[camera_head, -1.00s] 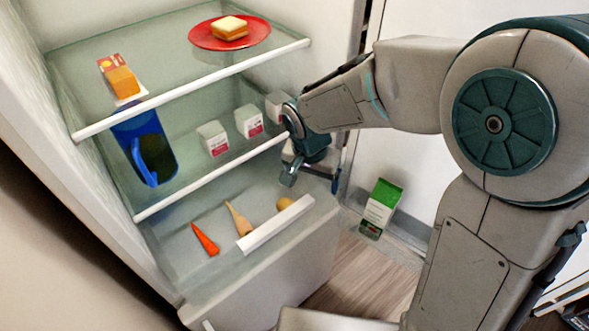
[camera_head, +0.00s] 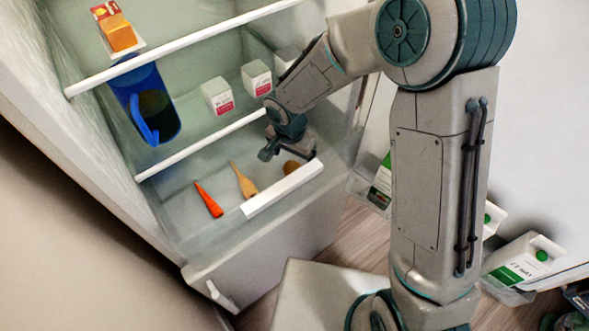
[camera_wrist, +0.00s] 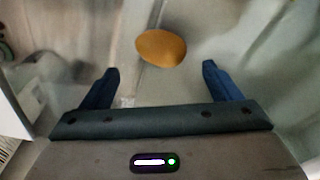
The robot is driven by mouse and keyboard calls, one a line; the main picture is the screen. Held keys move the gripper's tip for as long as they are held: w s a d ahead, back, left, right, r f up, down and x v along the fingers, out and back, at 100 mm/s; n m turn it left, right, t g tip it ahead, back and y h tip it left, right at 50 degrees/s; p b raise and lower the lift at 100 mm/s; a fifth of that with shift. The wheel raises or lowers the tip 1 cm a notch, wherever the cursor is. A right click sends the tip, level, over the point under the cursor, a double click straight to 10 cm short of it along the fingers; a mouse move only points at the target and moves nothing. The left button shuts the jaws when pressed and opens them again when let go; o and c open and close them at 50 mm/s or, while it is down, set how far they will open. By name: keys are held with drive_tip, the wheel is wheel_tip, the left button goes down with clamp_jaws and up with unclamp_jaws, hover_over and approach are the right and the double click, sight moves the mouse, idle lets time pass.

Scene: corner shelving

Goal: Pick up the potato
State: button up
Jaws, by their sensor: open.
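The potato (camera_wrist: 161,48) is a brown-yellow oval in the wrist view, lying on the bottom of the fridge. It lies ahead of my fingertips, roughly centred between them and apart from both. In the head view the potato (camera_head: 291,168) shows small at the right end of the drawer space, behind the white front bar. My gripper (camera_wrist: 158,82) is open and empty, its two blue fingers spread wide. In the head view my gripper (camera_head: 283,155) hangs just above and to the left of the potato, below the middle shelf edge.
A carrot (camera_head: 208,199) and a parsnip-like root (camera_head: 243,180) lie left of the potato. The white bar (camera_head: 283,188) stands in front. Above are the shelf edge (camera_head: 200,145), a blue pitcher (camera_head: 147,105) and white cartons (camera_head: 217,97).

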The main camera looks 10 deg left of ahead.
sight(294, 167)
drive_tip(key=shift+w+d+f+p, duration=0.1)
drive_tip(key=shift+w+f+p, duration=0.1)
drive_tip(key=shift+f, duration=1)
drive_tip(key=shift+w+a+f+p, duration=0.1)
drive_tip(key=shift+f+p, duration=0.15)
drive_tip(key=shift+f, duration=1)
drive_tip(key=shift+w+d+f+p, duration=0.1)
drive_tip(key=shift+w+f+p, duration=0.1)
drive_tip(key=shift+f, duration=1)
drive_tip(key=c, duration=1)
